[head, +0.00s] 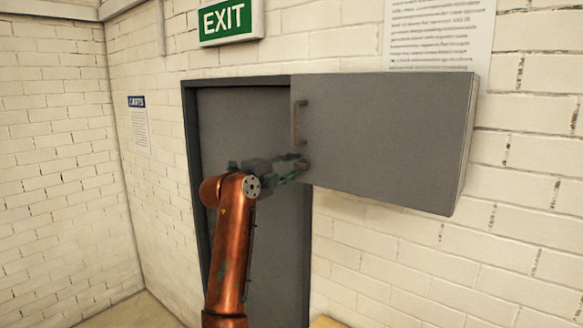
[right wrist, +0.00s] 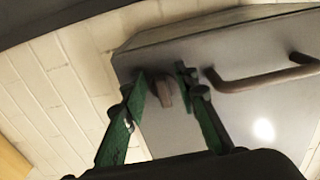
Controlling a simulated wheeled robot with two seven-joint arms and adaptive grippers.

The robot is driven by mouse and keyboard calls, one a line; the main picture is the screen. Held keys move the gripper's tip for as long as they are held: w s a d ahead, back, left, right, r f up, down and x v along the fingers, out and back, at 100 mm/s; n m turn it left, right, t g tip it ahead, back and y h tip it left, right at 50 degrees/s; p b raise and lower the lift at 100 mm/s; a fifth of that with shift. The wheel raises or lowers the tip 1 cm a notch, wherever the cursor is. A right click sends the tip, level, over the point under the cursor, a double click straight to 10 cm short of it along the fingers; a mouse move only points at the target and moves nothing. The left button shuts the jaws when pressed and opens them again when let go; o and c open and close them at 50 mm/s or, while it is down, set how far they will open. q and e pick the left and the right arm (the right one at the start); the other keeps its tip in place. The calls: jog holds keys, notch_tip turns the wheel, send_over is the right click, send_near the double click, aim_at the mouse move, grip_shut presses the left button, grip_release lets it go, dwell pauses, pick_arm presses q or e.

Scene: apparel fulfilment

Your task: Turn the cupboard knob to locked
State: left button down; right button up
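A grey wall cupboard (head: 388,140) hangs on the brick wall, its door shut. It has a brown bar handle (head: 299,122) near its left edge, and a small brown knob (head: 304,165) just below that handle. In the right wrist view the knob (right wrist: 164,90) shows between my green fingertips, beside the handle (right wrist: 262,80). My right gripper (head: 295,171) is at the knob; its fingers (right wrist: 160,80) stand apart with a visible gap on either side of the knob. Whether a fingertip touches the cupboard face I cannot tell. My left gripper is not in view.
A dark grey door (head: 245,115) in a frame is behind my right arm, under a green EXIT sign (head: 230,21). Paper notices (head: 440,35) hang on the wall. The wall below the cupboard is clear. A yellowish edge (head: 324,321) shows at the bottom.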

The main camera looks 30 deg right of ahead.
jog(key=v, duration=1.2)
jog(key=shift+f, duration=0.1)
